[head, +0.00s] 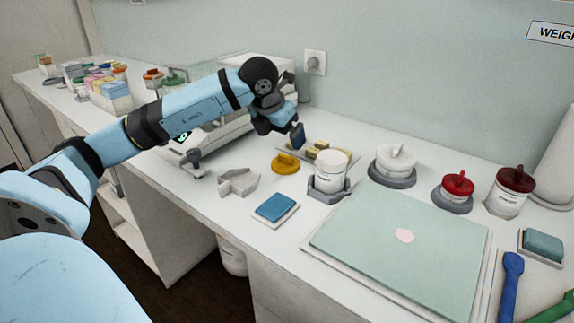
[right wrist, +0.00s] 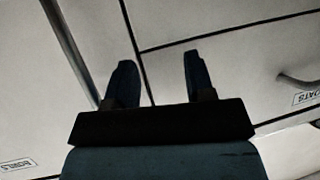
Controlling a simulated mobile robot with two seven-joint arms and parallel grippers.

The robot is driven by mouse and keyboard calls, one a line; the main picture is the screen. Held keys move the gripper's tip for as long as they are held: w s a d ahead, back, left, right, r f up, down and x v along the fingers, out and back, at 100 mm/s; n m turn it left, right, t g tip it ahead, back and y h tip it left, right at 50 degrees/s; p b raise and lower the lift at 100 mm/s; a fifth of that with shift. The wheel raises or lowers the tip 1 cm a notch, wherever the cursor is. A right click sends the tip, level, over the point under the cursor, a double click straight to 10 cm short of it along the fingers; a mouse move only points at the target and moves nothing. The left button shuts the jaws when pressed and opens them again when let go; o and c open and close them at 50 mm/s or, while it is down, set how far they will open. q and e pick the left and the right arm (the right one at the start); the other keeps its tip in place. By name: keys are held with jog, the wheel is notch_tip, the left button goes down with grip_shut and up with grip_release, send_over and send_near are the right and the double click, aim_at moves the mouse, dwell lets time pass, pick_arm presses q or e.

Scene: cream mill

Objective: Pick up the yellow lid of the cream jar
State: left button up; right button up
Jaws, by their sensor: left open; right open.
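The yellow lid (head: 285,163), a round disc with a raised knob, lies on the white worktop in the head view. The white cream jar (head: 331,171) stands in a grey holder just right of it, with a pale top. My left gripper (head: 281,131) is open above and a little behind the lid, apart from it; one dark finger shows clearly, the other is hard to make out. My right gripper (right wrist: 159,65) is open and empty in the right wrist view, in front of white drawer fronts.
Yellowish blocks on a tray (head: 318,150) lie behind the jar. A grey angular holder (head: 238,182) and a blue pad (head: 275,207) are in front. A large green mat (head: 400,245) lies to the right. A white lidded pot (head: 396,160) and red-lidded jars (head: 510,192) stand behind it.

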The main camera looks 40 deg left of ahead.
aim_at(285, 155)
pick_arm(q)
jog(key=shift+x, duration=1)
jog(key=shift+s+d+f+b+x, duration=0.1)
jog(key=shift+s+b+x, duration=0.1)
jog(key=shift+x, duration=0.7)
jog(key=shift+s+d+f+b+x, duration=0.15)
jog(key=shift+b+x, duration=0.1)
jog(key=shift+x, duration=0.65)
jog(key=shift+s+r+b+x, duration=0.1)
jog(key=shift+s+b+x, duration=0.1)
jog(key=shift+x, duration=0.7)
jog(key=c, duration=0.7)
